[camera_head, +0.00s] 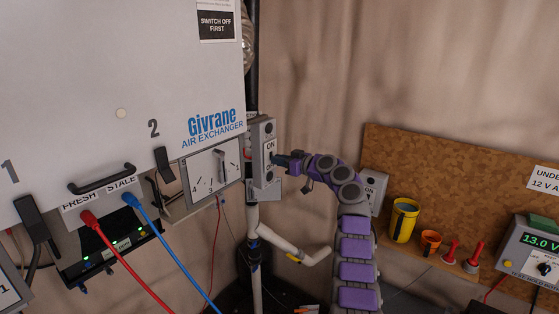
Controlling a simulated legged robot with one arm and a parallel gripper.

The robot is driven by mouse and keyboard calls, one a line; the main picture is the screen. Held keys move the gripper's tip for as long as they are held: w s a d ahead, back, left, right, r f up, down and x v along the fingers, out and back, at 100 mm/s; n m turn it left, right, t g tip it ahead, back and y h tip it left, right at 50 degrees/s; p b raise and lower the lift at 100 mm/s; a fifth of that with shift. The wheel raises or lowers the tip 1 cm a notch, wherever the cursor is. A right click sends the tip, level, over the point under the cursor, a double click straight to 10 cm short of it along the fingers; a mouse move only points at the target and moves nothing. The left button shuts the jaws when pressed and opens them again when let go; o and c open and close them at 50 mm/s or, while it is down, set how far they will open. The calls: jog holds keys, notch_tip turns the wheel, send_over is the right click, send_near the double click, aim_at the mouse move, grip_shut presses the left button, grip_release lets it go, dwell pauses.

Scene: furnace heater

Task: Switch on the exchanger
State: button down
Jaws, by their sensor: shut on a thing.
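The air exchanger (110,60) is the large pale cabinet at the left, with "Givrane AIR EXCHANGER" in blue. A narrow grey switch box (262,132) with ON lettering stands at its right edge. My purple and grey arm reaches in from the lower right. My gripper (279,160) is at the front of this box, shut on its switch. The jaws cover the switch, so its exact position cannot be told. A second grey switch box (373,187) marked ON is behind my arm, partly hidden by it.
A selector dial panel (211,172) is left of the switch box. Red (119,262) and blue (172,252) cables hang below the cabinet. A white pipe (295,249) bends below my gripper. A corkboard (440,160), a yellow cup (403,220) and a voltage meter (533,250) are at the right.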

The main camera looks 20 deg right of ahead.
jog(key=r+g+h+p, duration=0.1)
jog(key=p, duration=0.2)
jog(key=shift+r, duration=0.35)
jog(key=g+p, duration=0.1)
jog(key=p, duration=0.3)
jog(key=shift+r+h, duration=0.2)
jog(key=shift+h, duration=0.2)
jog(key=shift+p, duration=0.35)
jog(key=shift+f+g, duration=0.15)
jog(key=shift+g, duration=0.15)
jog(key=c, duration=1.2)
grip_release()
jog(key=shift+w+d+f, duration=0.2)
jog(key=shift+s, duration=0.1)
